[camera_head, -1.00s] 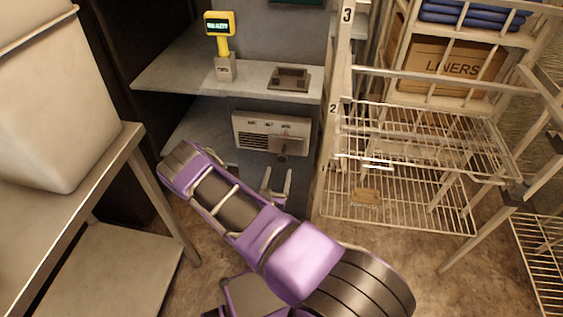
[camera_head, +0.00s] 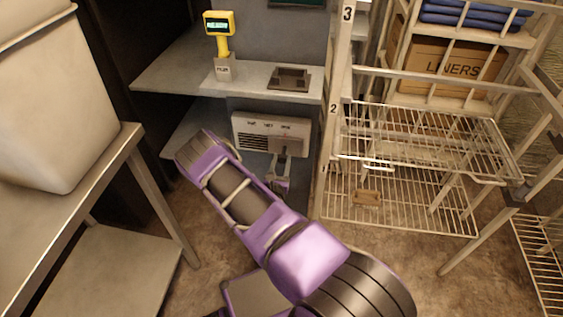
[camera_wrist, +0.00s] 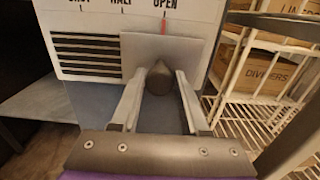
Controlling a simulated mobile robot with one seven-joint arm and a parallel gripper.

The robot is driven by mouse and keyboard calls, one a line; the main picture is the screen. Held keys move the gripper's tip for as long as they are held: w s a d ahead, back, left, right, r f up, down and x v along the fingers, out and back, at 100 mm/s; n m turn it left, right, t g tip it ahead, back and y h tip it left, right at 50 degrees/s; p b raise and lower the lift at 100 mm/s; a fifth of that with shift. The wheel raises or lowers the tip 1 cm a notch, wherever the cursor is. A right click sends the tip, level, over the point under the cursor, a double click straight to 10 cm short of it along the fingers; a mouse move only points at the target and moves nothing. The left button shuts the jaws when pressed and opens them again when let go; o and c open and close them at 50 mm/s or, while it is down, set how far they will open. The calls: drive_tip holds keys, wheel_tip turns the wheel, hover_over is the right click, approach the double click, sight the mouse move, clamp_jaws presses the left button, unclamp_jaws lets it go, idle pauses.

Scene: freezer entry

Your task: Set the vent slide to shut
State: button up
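The vent panel (camera_head: 255,128) is a white box with dark slots on its left half. In the wrist view its top edge reads SHUT, HALF and OPEN from left to right. The vent slide (camera_wrist: 190,48) is a pale plate at the right end, covering the slots there. Its red pointer line stands at OPEN. A dark rounded knob (camera_wrist: 160,80) sticks out from the slide. My gripper (camera_wrist: 161,76) is open, with one finger on each side of the knob. Narrow gaps seem to show; contact is not clear. In the head view my gripper (camera_head: 281,158) is at the panel's right part.
A grey shelf (camera_head: 180,80) with a yellow-topped display (camera_head: 219,24) and a dark tray (camera_head: 289,78) lies above the panel. A white shelf post (camera_head: 333,120) and wire racks (camera_head: 420,140) stand close on the right. A metal table (camera_head: 85,190) with a bin stands left.

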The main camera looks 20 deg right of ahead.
clamp_jaws()
idle(1.0)
